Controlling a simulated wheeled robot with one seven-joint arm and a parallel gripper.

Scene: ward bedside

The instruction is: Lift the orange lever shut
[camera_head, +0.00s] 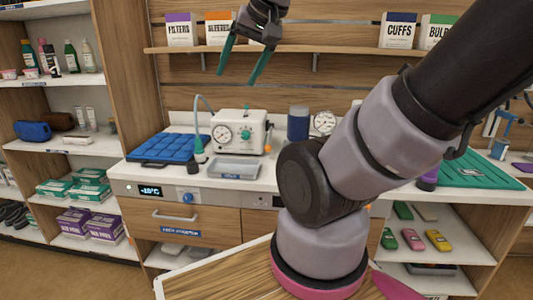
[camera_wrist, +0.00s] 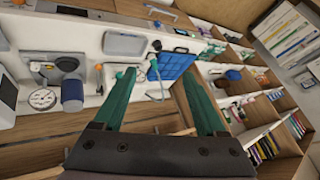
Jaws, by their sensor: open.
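The small orange lever (camera_head: 267,149) shows at the right side of a white boxy machine (camera_head: 251,122) on the counter in the head view. An orange piece (camera_wrist: 99,68) just left of my gripper's left finger in the wrist view looks like the same lever. It is too small to tell its exact angle. My gripper (camera_head: 240,76) is open with green fingers, high above the machine and apart from it. In the wrist view my gripper (camera_wrist: 159,75) has nothing between its fingers. The left finger hides part of the counter there.
A blue compartment tray (camera_head: 170,148) and a grey tray (camera_head: 236,168) lie left and in front of the machine. A dark blue cylinder (camera_head: 298,123) and a round gauge (camera_head: 324,121) stand right of it. A shelf with boxes (camera_head: 397,30) runs behind my gripper.

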